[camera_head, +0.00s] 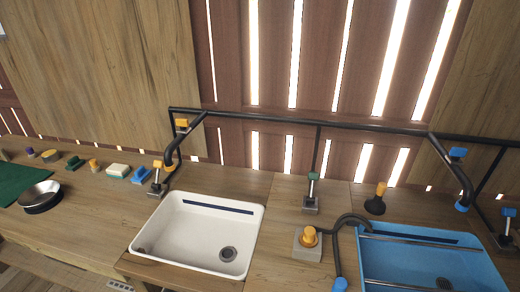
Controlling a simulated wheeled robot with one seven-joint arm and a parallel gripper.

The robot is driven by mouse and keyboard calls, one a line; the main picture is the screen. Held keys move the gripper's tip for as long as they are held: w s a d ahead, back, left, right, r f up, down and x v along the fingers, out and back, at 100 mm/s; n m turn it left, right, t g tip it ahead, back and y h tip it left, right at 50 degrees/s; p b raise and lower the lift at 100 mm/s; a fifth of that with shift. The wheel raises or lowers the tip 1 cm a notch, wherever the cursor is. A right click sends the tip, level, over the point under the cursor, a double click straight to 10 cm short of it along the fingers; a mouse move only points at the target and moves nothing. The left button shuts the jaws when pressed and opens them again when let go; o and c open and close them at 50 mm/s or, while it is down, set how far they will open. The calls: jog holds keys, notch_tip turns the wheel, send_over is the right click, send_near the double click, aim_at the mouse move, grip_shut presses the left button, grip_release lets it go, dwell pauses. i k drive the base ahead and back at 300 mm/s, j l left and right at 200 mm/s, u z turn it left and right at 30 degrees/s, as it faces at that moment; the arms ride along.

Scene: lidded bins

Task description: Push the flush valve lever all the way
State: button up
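Several valve handles show in the head view, and I cannot tell which one is the flush valve lever. A small green-topped valve (312,191) stands on a dark base between the two basins, under a vertical pipe. An orange knob (309,236) sits on a grey block (306,249) in front of it. Orange handles show on the left faucet's upper valve (181,124) and lower valve (157,172). Blue handles show on the right faucet's upper valve (458,153) and lower valve (509,212). My gripper is not in view.
A white basin (151,222) and a blue basin (480,246) are set in the wooden counter (268,262). Sponges (118,170), brushes and a round dish (40,193) lie left.

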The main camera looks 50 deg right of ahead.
aim_at(313, 177)
jog(key=z, duration=1.15)
